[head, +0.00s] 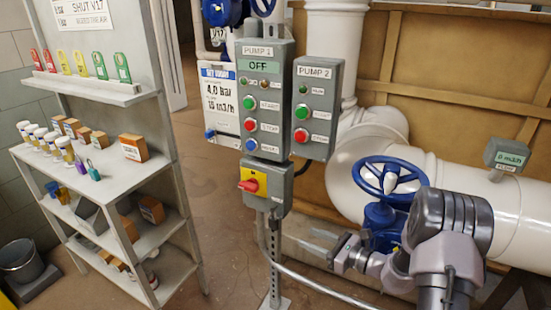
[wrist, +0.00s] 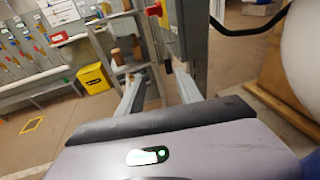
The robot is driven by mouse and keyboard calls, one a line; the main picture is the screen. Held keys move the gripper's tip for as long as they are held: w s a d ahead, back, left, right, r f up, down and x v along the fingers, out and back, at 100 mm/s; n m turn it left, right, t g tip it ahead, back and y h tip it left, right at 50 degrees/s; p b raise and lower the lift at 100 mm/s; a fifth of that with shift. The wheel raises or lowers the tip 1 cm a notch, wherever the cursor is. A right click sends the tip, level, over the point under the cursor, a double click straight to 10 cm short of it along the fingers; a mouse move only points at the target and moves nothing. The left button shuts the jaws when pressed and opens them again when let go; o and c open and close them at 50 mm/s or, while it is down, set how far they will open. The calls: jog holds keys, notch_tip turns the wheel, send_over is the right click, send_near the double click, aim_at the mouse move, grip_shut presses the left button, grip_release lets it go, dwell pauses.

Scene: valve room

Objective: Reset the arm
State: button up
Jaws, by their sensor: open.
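My arm enters at the lower right of the head view. My gripper (head: 314,243) points left there, low in front of the large white pipe and right of the pump panel's post. In the wrist view my gripper (wrist: 160,88) shows two pale fingers spread apart with nothing between them. The grey post of the pump panel (wrist: 193,45) stands beyond the fingers. I see no contact between the fingers and anything.
The pump panel (head: 263,95) shows OFF, with a red-yellow switch (head: 253,182) below. A blue handwheel (head: 382,180) is close behind my arm. The white pipe (head: 465,200) runs right. A shelf rack (head: 150,240) stands left. The floor (head: 215,180) between rack and panel is clear.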

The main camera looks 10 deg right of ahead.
jog(key=s+a+r+n+g+h, duration=0.2)
jog(key=s+a+r+n+g, duration=0.7)
jog(key=s+a+r+n, duration=0.65)
jog(key=s+d+r+n+t+h, duration=0.1)
jog(key=s+d+r+n+h, duration=0.1)
jog(key=s, duration=0.6)
jog(key=s+d+r+n+t+h, duration=0.2)
jog(key=s+d+n+h, duration=0.3)
jog(key=s, duration=0.4)
jog(key=shift+s+d+r, duration=0.15)
jog(key=shift+s+r, duration=0.1)
jog(key=shift+r, duration=0.05)
